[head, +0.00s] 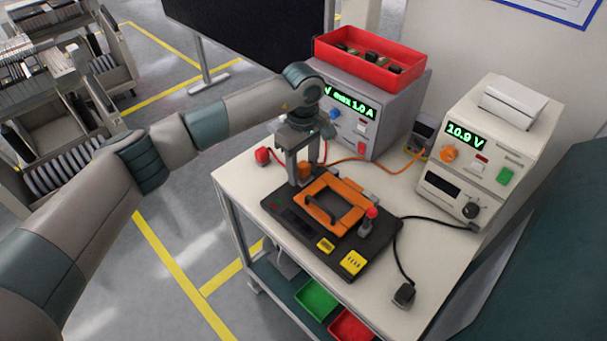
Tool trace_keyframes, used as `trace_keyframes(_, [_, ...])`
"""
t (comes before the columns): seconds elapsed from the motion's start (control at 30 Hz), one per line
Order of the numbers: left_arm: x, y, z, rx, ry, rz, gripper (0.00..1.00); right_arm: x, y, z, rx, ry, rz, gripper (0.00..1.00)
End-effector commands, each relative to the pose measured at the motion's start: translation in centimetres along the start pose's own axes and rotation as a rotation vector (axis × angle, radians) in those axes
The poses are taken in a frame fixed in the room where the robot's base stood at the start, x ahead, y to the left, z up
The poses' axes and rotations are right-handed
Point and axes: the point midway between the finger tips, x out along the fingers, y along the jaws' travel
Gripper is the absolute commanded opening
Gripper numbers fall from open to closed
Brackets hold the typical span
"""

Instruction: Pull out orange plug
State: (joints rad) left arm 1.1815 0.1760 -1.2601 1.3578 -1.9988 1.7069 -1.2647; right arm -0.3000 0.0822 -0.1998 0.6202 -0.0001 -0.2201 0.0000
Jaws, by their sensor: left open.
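The orange plug (305,170) is a small orange block at the back left of the black test fixture (281,225). An orange cable (365,159) runs along the table near it, toward the grey power supply and the right-hand side. My left gripper (298,178) points down from above at the plug. Its fingers are open and reach down beside the plug, one partly in front of it. I cannot tell whether they touch it. My right gripper is not in view.
An orange frame with a black handle (347,190) lies on the fixture, beside a red-topped lever (367,224). A grey supply (345,100) with a red bin (340,50) and a white supply (487,150) stand behind.

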Motion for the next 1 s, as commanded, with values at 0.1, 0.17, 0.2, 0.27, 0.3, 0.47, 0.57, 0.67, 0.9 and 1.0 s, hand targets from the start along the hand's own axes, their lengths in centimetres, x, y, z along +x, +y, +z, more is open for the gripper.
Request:
trace_keyframes(0.1, [0.0,0.0,-0.01,0.0,0.0,0.0,0.45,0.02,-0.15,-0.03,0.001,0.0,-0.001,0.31])
trace_keyframes(0.17, [-0.02,0.0,-0.01,0.0,0.0,0.0,0.45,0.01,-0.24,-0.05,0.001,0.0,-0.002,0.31])
trace_keyframes(0.2, [-0.02,0.0,-0.01,0.0,0.0,0.0,0.45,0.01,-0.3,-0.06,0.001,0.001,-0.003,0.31])
trace_keyframes(0.27, [-0.01,0.0,-0.01,0.0,0.0,0.0,0.45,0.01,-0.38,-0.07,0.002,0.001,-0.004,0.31])
trace_keyframes(0.3, [-0.01,0.0,-0.01,0.0,0.0,0.0,0.45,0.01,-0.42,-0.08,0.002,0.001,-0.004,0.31])
trace_keyframes(0.47, [-0.01,0.0,-0.02,0.0,0.0,0.0,0.45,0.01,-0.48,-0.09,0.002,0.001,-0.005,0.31])
trace_keyframes(0.57, [0.0,0.0,-0.02,0.0,0.0,0.0,0.45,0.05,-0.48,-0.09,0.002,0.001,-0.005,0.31])
trace_keyframes(0.67, [0.04,0.0,-0.02,0.0,0.0,0.0,0.45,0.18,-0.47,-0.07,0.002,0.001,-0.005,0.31])
trace_keyframes(0.9, [0.1,0.01,-0.05,0.0,0.002,0.0,0.45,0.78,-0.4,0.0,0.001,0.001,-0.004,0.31])
trace_keyframes(1.0, [0.07,0.01,-0.05,0.0,0.002,0.001,0.45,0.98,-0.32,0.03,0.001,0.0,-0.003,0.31])
